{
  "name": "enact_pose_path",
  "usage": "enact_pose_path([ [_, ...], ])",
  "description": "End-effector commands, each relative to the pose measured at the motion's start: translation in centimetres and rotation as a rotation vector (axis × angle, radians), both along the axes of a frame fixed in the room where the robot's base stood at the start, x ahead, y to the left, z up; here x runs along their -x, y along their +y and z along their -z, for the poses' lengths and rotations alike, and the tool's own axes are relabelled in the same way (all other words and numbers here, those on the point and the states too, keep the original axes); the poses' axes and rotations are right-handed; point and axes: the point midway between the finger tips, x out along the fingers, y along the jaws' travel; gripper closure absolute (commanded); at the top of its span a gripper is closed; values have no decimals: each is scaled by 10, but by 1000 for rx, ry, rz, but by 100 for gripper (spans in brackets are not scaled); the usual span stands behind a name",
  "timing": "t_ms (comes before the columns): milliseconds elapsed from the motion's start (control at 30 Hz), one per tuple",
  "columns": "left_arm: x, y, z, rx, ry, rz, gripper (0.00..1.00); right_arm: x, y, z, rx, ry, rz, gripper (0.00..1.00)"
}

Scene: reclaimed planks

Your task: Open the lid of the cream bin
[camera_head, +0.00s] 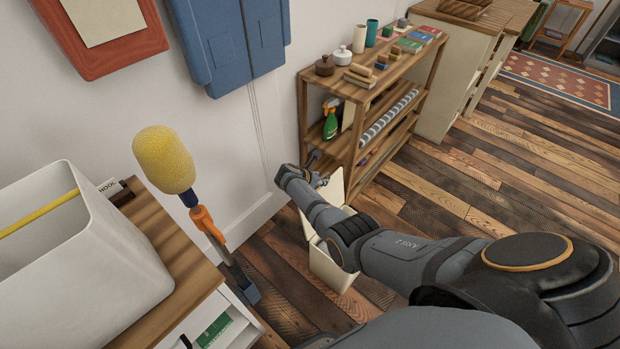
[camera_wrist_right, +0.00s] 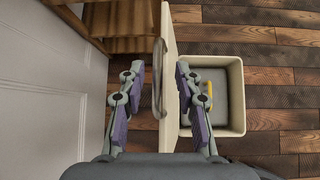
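The cream bin (camera_head: 330,268) stands on the floor by the wall, left of the wooden shelf; my right arm covers part of it. Its lid (camera_head: 336,187) is raised and stands about upright. In the right wrist view the lid (camera_wrist_right: 170,85) is seen edge-on, with a thin handle (camera_wrist_right: 158,78) on its left face. The open bin (camera_wrist_right: 237,95) lies to its right, with a small yellow thing (camera_wrist_right: 207,97) inside. My right gripper (camera_wrist_right: 160,125) is open, one finger on each side of the lid; the left finger is apart from it. It also shows in the head view (camera_head: 318,178). My left gripper is not in view.
A wooden shelf (camera_head: 355,95) with jars and a green spray bottle (camera_head: 330,122) stands just behind the bin. At left, a white tub (camera_head: 85,270) sits on a wooden-topped cabinet, near a yellow sponge-headed tool (camera_head: 165,160). Plank floor at right is clear.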

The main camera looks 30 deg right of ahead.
Motion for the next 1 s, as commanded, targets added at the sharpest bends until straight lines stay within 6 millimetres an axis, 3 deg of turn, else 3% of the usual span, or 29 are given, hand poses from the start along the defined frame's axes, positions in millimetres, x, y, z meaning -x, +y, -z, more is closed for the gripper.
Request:
enact_pose_path([
  [500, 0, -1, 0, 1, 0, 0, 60, 28, 58, -63, -4, 0, 0, 66],
  [1000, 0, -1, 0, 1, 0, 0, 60, 30, 61, -68, -2, 1, 1, 66],
])
